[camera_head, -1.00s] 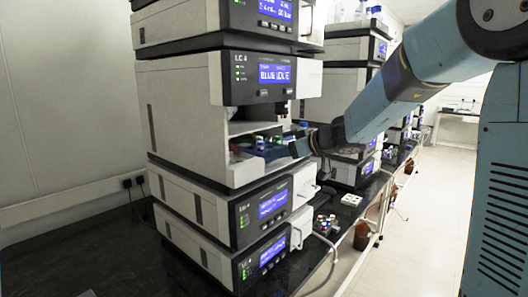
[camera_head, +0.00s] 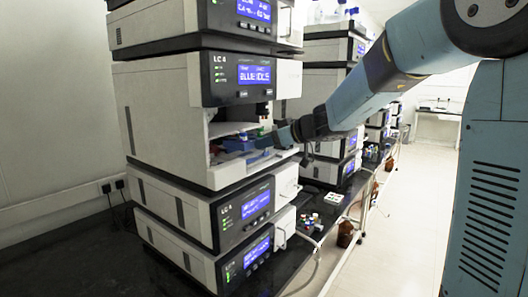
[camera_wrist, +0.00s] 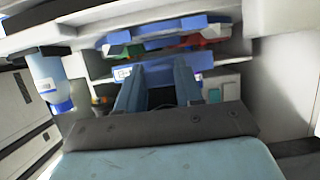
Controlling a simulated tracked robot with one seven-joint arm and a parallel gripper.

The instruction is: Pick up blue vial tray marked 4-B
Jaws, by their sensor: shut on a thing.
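A blue vial tray (camera_head: 238,145) sits in the open bay of the LC 4 unit, whose screen begins with "BLUE". In the wrist view the tray's blue front (camera_wrist: 153,73) carries a small white label, too small to read. My gripper (camera_head: 271,140) reaches into the bay from the right and is shut on the tray's near edge. In the wrist view its two blue fingers (camera_wrist: 158,72) meet the tray front. Red and green items show above the tray front. The tray's far side is hidden.
The bay's walls and white floor close around the tray. More stacked units (camera_head: 330,80) stand behind on the dark bench. A rack of coloured vials (camera_head: 308,222) lies on the bench. The aisle floor at right is clear.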

